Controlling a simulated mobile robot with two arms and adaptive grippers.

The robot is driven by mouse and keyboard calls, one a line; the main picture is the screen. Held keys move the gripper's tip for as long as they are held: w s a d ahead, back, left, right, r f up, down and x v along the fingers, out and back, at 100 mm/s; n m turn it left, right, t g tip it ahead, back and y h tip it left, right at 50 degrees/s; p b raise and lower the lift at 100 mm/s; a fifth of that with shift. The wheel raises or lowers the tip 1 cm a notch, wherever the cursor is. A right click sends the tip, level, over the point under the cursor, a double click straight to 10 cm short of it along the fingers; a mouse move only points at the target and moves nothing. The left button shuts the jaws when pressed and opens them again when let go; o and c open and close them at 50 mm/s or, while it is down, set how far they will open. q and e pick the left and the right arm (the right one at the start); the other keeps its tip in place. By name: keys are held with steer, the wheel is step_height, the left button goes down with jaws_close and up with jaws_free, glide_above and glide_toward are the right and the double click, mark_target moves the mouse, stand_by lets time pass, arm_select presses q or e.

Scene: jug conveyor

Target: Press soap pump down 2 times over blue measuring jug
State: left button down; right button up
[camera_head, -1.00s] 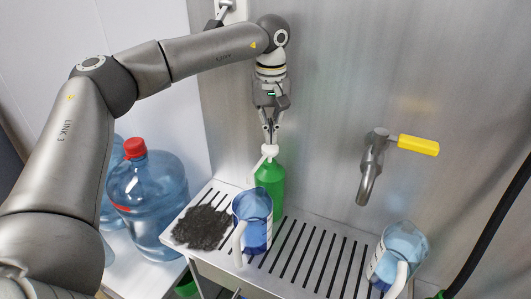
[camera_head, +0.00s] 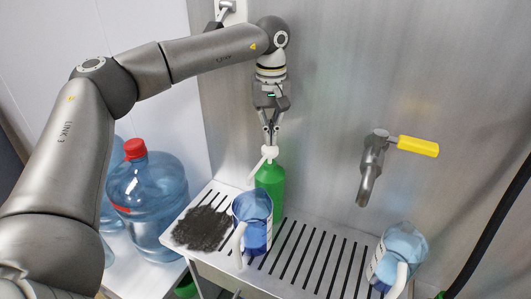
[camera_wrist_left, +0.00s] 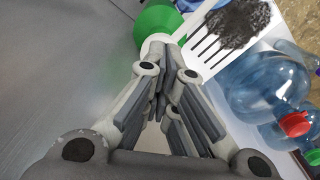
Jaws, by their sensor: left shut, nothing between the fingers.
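The green soap bottle (camera_head: 270,182) stands upright on the slotted drain shelf, with its white pump head (camera_head: 270,152) on top. My left gripper (camera_head: 270,142) is shut and empty, pointing down right above the pump head; its fingertips seem to touch it. In the left wrist view the closed fingers (camera_wrist_left: 165,75) cover part of the white pump head (camera_wrist_left: 155,40) and the green bottle (camera_wrist_left: 158,20). The blue measuring jug (camera_head: 254,220) stands in front of and slightly left of the bottle, its white handle toward me. The pump's spout points down toward it. My right gripper is not in view.
A dark scrubby patch (camera_head: 202,228) lies on the shelf (camera_head: 305,255) left of the jug. A second, paler jug (camera_head: 400,255) stands at the right under a tap with a yellow handle (camera_head: 418,146).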

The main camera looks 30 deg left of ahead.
arm_select(q)
steer(key=shift+f, duration=0.1)
steer(key=shift+s+f+b, duration=0.1)
steer(key=shift+f+b, duration=0.8)
steer(key=shift+f, duration=0.9)
steer(key=shift+r, duration=0.1)
steer(key=shift+r+p, duration=1.55)
steer(key=shift+r, duration=0.2)
steer(key=shift+f, duration=0.15)
